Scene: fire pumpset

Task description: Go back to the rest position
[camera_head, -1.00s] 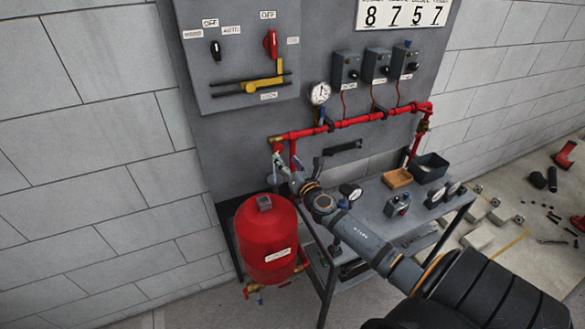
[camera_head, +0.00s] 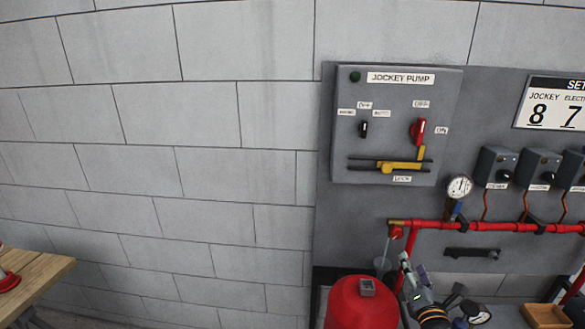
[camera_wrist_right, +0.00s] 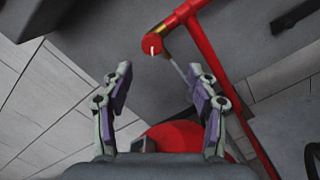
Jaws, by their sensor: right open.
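My right gripper (camera_head: 411,273) shows at the bottom right of the head view, in front of the red pipe and the grey panel, just right of the red tank (camera_head: 361,304). In the right wrist view its two fingers (camera_wrist_right: 162,92) are spread apart with nothing between them. The red pipe (camera_wrist_right: 188,14) with its round end lies beyond the fingertips there, and part of the red tank shows behind the gripper. My left gripper is not in view.
The jockey pump control box (camera_head: 395,125) hangs on the grey panel, with a gauge (camera_head: 459,188) below and grey switch boxes (camera_head: 497,166) to the right. A wooden table (camera_head: 38,275) stands at the lower left. The block wall between is bare.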

